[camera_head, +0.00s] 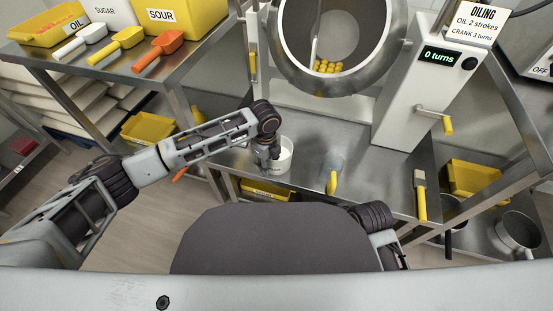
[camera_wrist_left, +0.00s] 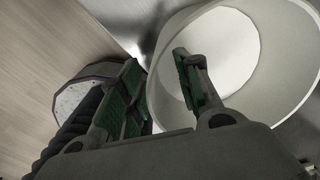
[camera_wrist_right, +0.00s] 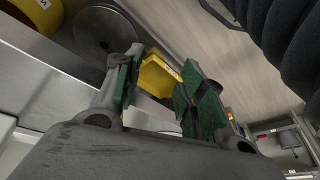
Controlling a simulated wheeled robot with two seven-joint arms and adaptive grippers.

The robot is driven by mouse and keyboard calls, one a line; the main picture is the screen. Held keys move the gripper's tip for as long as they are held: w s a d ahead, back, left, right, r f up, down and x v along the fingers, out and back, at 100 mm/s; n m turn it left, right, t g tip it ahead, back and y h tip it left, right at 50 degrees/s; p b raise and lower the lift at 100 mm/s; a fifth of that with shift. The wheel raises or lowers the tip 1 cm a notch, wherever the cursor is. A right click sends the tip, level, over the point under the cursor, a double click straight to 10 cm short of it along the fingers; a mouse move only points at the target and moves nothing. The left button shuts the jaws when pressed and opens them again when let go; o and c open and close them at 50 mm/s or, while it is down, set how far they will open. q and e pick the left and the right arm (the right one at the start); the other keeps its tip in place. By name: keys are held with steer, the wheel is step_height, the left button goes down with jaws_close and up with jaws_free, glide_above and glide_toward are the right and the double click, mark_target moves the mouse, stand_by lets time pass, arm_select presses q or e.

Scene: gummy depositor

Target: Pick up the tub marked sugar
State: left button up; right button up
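A white tub (camera_head: 285,160) stands upright on the steel bench; a small dark mark shows low on its front, too small to read. In the left wrist view, the open-topped white tub (camera_wrist_left: 240,25) fills the upper right. My left gripper (camera_wrist_left: 160,65) is open astride the tub's wall, one finger inside the rim and one outside, with gaps showing beside the wall. A larger white bin marked SUGAR (camera_head: 106,12) stands on the upper left shelf. My right gripper (camera_wrist_right: 155,80) is open and empty, above the floor side of the bench; its fingers are hidden in the head view.
A clear jug with a yellow handle (camera_head: 332,172) and a yellow-handled brush (camera_head: 420,195) lie right of the tub. Behind are a steel drum (camera_head: 290,70) with yellow pieces and a crank machine (camera_head: 405,100). Scoops (camera_head: 160,50) lie on the left shelf.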

arm_select(q)
steer(key=shift+f, duration=0.9)
steer(key=shift+f+b, duration=0.15)
steer(key=shift+b, duration=0.15)
jaws_close()
arm_select(e)
steer(key=shift+a+f, duration=0.4)
steer(key=shift+f, duration=0.05)
